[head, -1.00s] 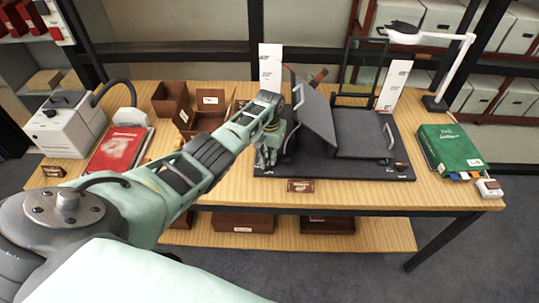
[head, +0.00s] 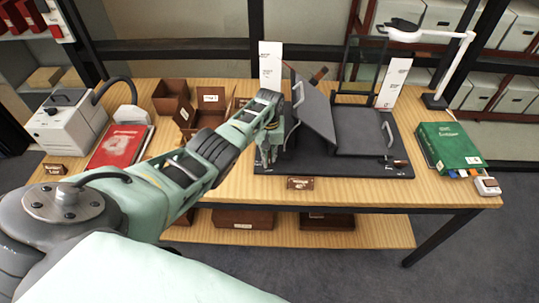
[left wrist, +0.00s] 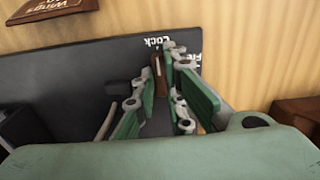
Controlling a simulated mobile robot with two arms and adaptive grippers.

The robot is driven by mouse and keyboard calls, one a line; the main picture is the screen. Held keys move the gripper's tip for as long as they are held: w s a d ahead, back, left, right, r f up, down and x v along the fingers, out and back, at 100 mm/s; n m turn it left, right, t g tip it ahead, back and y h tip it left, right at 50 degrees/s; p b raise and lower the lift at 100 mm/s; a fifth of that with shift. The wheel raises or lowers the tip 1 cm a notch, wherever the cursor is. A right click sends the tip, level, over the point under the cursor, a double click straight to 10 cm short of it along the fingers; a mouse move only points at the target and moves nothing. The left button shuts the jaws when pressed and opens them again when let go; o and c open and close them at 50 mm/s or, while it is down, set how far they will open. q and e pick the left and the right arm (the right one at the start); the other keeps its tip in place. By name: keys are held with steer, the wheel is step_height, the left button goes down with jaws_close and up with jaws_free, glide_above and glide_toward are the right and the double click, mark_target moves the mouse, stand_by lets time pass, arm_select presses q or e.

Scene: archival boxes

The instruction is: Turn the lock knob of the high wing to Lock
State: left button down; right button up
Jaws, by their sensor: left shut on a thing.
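The dark book cradle (head: 335,168) stands on the table. Its left wing (head: 305,112) is raised steeply and its right wing (head: 372,140) lies low. My left gripper (head: 266,158) points down at the cradle's front left corner, beside the high wing. In the left wrist view the brown lock knob (left wrist: 158,76) with a pale line sits between my green finger pads, and the gripper is shut on it. The line points at the upside-down word Lock (left wrist: 160,43); Free shows to its right, partly hidden by a finger. My right gripper is out of view.
A second small knob (head: 398,162) is at the cradle's front right. A green book (head: 450,147) lies right, a red book (head: 120,146) left. Brown boxes (head: 207,112) stand behind my arm. A white lamp (head: 437,100) stands back right.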

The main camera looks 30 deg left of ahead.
mark_target(269, 157)
arm_select(q)
steer(key=c, duration=1.8)
jaws_free()
steer(key=shift+r, duration=0.1)
step_height(269, 157, up, 12)
